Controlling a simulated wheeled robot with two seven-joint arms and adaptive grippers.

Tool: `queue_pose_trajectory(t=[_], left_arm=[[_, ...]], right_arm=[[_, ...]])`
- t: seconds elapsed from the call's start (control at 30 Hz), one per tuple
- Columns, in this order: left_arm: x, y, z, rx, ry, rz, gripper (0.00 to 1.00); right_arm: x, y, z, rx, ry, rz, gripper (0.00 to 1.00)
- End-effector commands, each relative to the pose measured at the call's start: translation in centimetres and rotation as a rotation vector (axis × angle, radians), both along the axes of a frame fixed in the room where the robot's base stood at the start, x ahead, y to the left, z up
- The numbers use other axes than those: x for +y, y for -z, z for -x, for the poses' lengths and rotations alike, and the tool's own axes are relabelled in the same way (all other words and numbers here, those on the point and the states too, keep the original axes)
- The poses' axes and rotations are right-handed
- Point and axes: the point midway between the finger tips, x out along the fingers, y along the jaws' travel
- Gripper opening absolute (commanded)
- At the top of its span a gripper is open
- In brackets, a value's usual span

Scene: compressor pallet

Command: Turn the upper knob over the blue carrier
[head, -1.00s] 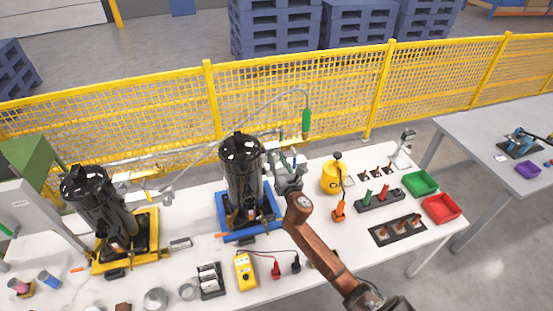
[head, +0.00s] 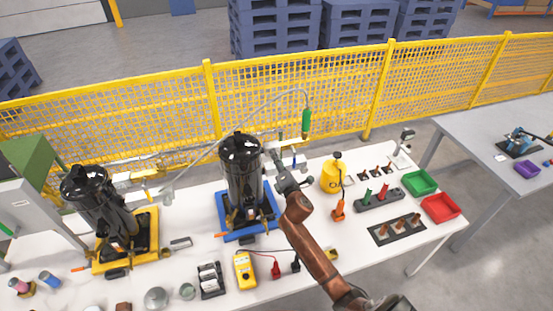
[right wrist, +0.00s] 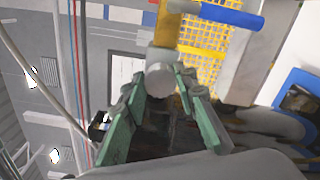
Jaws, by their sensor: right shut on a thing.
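The blue carrier (head: 228,229) stands on the white table and holds a black cylinder (head: 243,172) upright. White and grey fittings (head: 284,149) stick out to the right of the cylinder's upper part. My right gripper (head: 282,172) is at these fittings, just right of the cylinder. In the right wrist view, the green-padded fingers (right wrist: 174,92) are shut on a pale round knob (right wrist: 160,77). The knob's end face shows between the fingertips. The head view is too small to show the knob clearly. My left gripper is in no view.
A yellow carrier (head: 98,266) with another black cylinder stands at the left. A yellow bottle (head: 331,177), a green bin (head: 420,183) and a red bin (head: 440,208) are at the right. A green-handled tool (head: 306,122) hangs above. A yellow meter (head: 245,270) lies in front.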

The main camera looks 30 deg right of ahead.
Motion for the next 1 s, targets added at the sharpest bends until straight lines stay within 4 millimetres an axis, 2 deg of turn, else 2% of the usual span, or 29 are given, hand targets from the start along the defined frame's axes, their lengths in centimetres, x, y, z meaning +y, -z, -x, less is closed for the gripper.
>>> queue_pose_trajectory(t=[1.0], left_arm=[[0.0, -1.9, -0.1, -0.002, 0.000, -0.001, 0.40]], right_arm=[[-0.1, 0.1, 0.1, -0.225, 0.004, -0.939, 0.02]])
